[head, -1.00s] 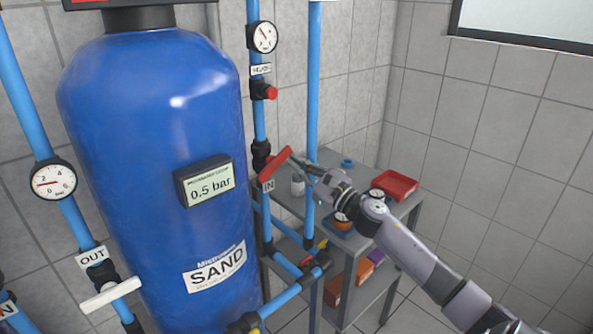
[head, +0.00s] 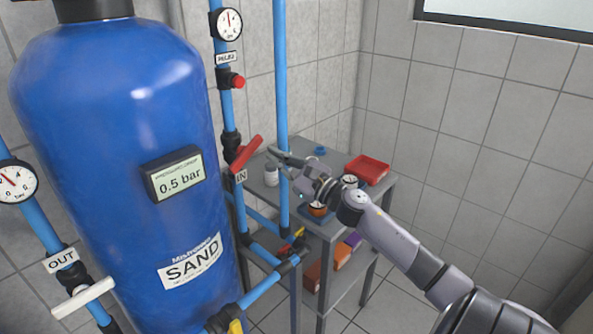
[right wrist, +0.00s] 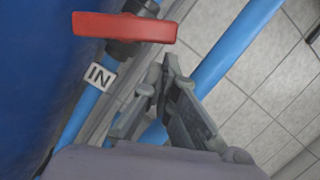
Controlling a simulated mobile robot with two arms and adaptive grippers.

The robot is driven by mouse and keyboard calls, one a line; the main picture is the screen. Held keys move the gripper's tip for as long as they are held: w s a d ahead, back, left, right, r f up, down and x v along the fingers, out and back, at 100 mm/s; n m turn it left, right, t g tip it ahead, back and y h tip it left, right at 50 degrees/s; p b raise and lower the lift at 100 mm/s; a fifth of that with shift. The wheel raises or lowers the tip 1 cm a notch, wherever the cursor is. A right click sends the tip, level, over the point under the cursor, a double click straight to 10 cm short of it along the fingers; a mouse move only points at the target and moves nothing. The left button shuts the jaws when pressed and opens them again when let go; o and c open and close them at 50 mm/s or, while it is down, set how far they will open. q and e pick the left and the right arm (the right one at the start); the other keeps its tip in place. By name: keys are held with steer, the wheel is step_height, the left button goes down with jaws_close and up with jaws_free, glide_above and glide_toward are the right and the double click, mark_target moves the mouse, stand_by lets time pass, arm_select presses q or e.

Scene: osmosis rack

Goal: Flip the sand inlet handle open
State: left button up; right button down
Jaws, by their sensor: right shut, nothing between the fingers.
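The red sand inlet handle (head: 246,153) sits on a black valve on the vertical blue pipe right of the SAND tank, just above a white IN label (head: 240,177). It slants up to the right in the head view. In the right wrist view the handle (right wrist: 124,28) lies across the upper left, with the IN label (right wrist: 98,77) below it. My right gripper (head: 271,155) is shut and empty, just right of the handle. In the right wrist view its fingertips (right wrist: 168,64) meet below the handle's right end, apart from it in the picture. My left gripper is out of view.
A second blue pipe (head: 280,75) runs upright close to my right gripper. A grey shelf table (head: 327,229) behind it holds a red tray (head: 367,169) and bottles. The blue SAND tank (head: 120,130) fills the left. A white OUT handle (head: 83,299) is lower left.

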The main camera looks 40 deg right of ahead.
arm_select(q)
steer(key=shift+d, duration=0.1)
arm_select(e)
steer(key=v, duration=1)
steer(key=shift+w, duration=0.1)
